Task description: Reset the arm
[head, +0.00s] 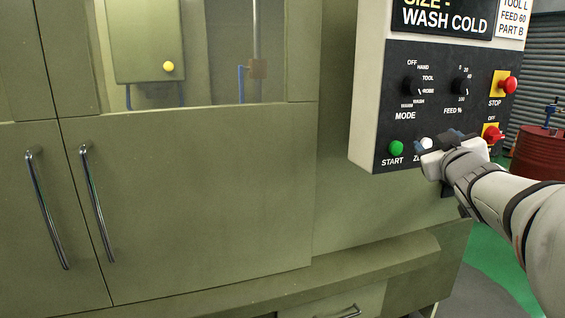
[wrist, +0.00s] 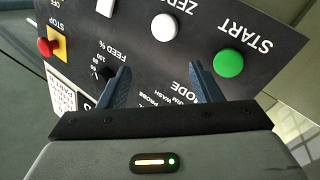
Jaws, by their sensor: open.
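My arm reaches in from the right in the head view, with my gripper (head: 436,141) at the lower part of the machine's control panel (head: 385,75). In the wrist view my gripper (wrist: 160,78) is open, its two blue fingers apart with nothing between them but the dark panel face behind. The green START button (head: 396,148) is left of the gripper; it also shows in the wrist view (wrist: 228,63). A white button (head: 426,144) is right by the fingers and partly hidden in the head view; it is clear in the wrist view (wrist: 165,27). Whether the fingers touch the panel I cannot tell.
A red STOP button (head: 509,85) and a red OFF switch (head: 492,133) sit on the panel's right. Two black knobs (head: 412,87) are above the gripper. Green machine doors with metal handles (head: 98,203) fill the left. A red drum (head: 538,150) stands far right.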

